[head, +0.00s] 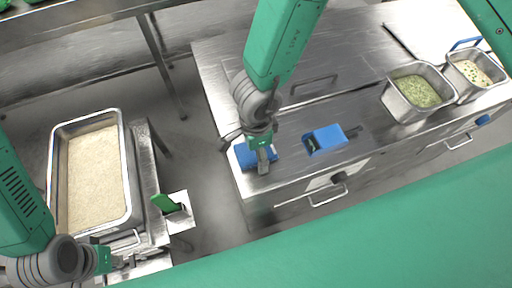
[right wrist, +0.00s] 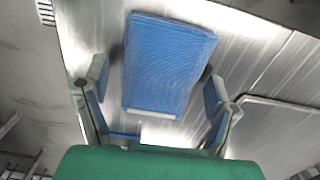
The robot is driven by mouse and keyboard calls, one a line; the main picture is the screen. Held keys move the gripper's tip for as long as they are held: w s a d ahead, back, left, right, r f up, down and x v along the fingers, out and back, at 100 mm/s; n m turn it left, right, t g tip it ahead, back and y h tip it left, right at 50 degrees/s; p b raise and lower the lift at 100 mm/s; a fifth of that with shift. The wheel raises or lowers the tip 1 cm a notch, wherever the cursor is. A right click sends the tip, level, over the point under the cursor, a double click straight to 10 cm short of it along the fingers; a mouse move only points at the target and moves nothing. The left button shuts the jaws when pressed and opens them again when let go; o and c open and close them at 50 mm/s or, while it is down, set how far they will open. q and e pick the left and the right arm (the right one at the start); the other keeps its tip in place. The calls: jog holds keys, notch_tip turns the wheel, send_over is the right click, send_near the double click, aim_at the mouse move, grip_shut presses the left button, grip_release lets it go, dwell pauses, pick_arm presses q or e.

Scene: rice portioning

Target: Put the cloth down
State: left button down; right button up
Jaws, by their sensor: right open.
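The folded blue cloth (head: 243,157) lies on the steel counter near its left end. It also shows in the right wrist view (right wrist: 168,62) as a flat blue rectangle on bare steel. My right gripper (head: 262,160) is above the cloth and hides part of it in the head view. In the right wrist view my right gripper (right wrist: 157,80) is open, with one finger on each side of the cloth and visible gaps between. My left gripper (head: 128,262) is at the lower left, by the near end of the rice pan; its fingers are too small to read.
A deep pan of rice (head: 128,190) stands at the left. A green-handled tool (head: 165,203) is beside it. A blue object with a dark end (head: 325,138) lies right of the cloth. Two steel containers, one with green food (head: 400,108), one with pale food (head: 465,91), stand at the right.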

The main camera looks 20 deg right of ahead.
notch_tip(320, 180, up, 12)
jog(key=p, duration=0.1)
jog(key=shift+f, duration=0.2)
jog(key=shift+a, duration=0.15)
dwell(0.4)
